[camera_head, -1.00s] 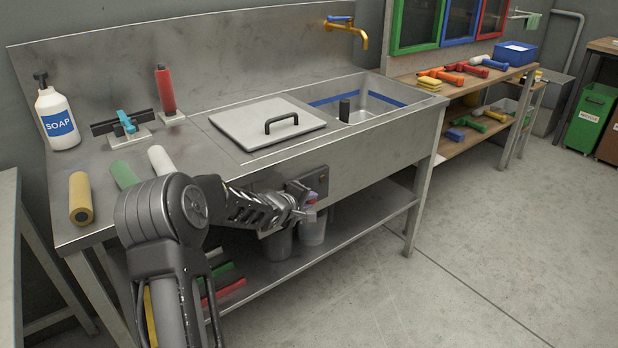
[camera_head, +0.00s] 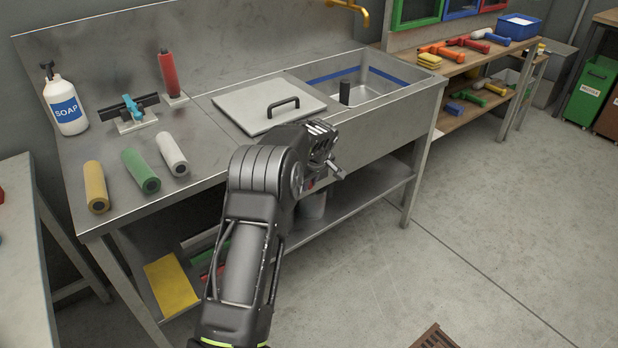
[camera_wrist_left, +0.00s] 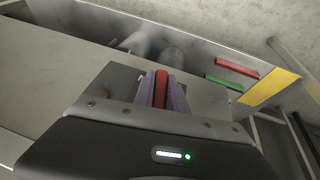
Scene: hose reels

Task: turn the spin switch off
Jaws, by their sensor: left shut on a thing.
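My left gripper (camera_head: 312,184) is at the front of the steel sink bench, below the sink lid. Its own arm hides most of it and the switch plate in the head view. In the left wrist view its two pale purple fingers (camera_wrist_left: 174,97) are shut on a red lever (camera_wrist_left: 161,88), which appears to be the spin switch's handle. The lever stands up between the fingers, in front of a grey plate (camera_wrist_left: 118,80) on the bench front. No switch label is readable. My right gripper is not in view.
The sink bench (camera_head: 215,165) carries a lid (camera_head: 262,108), a soap bottle (camera_head: 66,106) and yellow, green and white rollers. Its lower shelf (camera_head: 350,204) holds grey buckets, which show in the wrist view (camera_wrist_left: 173,57).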

